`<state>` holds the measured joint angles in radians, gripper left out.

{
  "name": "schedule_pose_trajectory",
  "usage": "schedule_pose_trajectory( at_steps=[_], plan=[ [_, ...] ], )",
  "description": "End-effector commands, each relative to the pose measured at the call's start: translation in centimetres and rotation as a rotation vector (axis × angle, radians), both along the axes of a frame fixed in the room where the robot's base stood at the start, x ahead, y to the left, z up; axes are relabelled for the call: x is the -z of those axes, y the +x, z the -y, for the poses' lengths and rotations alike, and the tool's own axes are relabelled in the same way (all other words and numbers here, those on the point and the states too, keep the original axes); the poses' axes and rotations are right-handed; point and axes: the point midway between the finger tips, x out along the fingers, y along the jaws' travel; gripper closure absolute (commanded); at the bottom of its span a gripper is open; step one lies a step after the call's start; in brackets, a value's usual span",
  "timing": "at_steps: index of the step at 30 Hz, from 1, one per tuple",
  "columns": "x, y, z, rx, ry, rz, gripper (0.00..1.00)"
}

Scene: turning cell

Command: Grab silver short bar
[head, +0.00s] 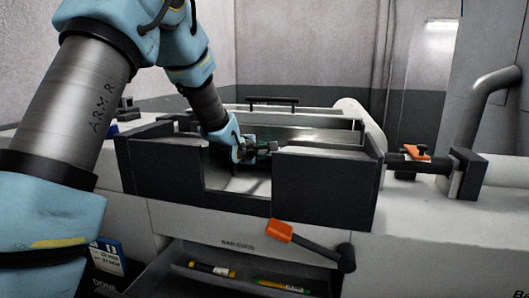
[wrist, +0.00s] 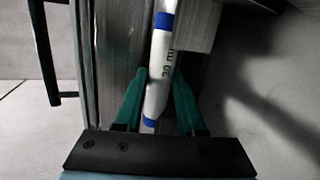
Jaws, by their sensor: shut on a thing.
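A pale, whitish-silver bar (wrist: 159,65) with blue bands and dark lettering runs up the wrist view between my fingers. Its far end is cut off by the top edge, so I cannot tell its full length. My gripper (wrist: 160,82) has its green fingers on either side of this bar and is shut on it. In the head view my gripper (head: 254,151) is low inside the notch of a dark-walled trough (head: 325,190). The bar is too small and shaded there to make out clearly.
An open drawer (head: 350,287) below holds bars marked yellow (head: 212,269) and green (head: 283,285). An orange-ended handle (head: 281,230) sticks out in front of the trough. A dark fitting with an orange piece (head: 416,152) stands at the right. A black rail handle (head: 272,100) is behind.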

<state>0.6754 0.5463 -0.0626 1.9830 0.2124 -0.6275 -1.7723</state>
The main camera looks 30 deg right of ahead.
Motion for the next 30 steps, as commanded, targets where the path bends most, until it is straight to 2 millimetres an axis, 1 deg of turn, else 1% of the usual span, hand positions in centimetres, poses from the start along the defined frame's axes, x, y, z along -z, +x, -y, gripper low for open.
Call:
schedule_pose_trajectory(
  at_steps=[1, 8, 25, 28, 30],
  plan=[
    [0.0, 0.0, 0.0, 0.000, 0.000, 0.000, 0.74],
    [0.0, 0.0, 0.0, 0.000, 0.000, 0.000, 1.00],
    [-0.2, 0.0, 0.0, 0.000, -0.001, 0.000, 1.00],
    [-1.0, 0.0, 0.0, -0.001, -0.004, 0.002, 1.00],
    [-2.1, 0.1, 0.0, -0.001, -0.005, 0.003, 1.00]
  ],
)
